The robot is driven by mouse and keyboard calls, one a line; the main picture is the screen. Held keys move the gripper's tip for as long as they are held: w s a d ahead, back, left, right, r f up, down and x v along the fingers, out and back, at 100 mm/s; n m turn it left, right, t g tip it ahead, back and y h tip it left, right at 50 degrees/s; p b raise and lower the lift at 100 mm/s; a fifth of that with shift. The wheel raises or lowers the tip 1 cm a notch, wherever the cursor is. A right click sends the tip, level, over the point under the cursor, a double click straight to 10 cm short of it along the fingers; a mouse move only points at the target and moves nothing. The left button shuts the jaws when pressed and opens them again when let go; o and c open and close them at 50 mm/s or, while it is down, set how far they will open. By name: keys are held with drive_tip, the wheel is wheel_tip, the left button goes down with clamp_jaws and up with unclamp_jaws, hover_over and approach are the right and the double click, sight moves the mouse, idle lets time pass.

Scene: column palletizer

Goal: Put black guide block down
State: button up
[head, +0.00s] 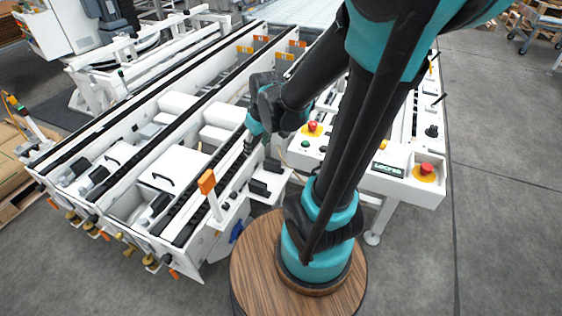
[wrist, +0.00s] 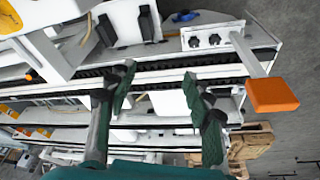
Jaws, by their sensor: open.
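My gripper (wrist: 160,82) is open in the wrist view, with its two dark green fingers apart and nothing between them but the conveyor behind. In the head view my gripper (head: 248,146) is small and points down over the near conveyor rail. Two black blocks sit on the white machine face: one (head: 259,188) is lower and one (head: 273,165) is higher in the head view. Black blocks also show in the wrist view, one (wrist: 147,22) and another (wrist: 106,30), both apart from the fingers. I cannot tell which one is the guide block.
A black chain rail (wrist: 215,73) runs just beyond the fingers. An orange-topped post (head: 207,182) stands near the rail and shows large at the right of the wrist view (wrist: 272,95). A control panel with a red button (head: 427,168) is at right. Grey floor (head: 500,220) is clear.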

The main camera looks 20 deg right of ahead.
drive_tip(key=s+d+f+m+t+h, duration=0.1)
drive_tip(key=s+d+f+m, duration=0.1)
drive_tip(key=s+d+m, duration=0.3)
drive_tip(key=s, duration=0.2)
drive_tip(key=shift+s+d, duration=0.3)
drive_tip(key=shift+d, duration=0.05)
drive_tip(key=shift+c, duration=0.4)
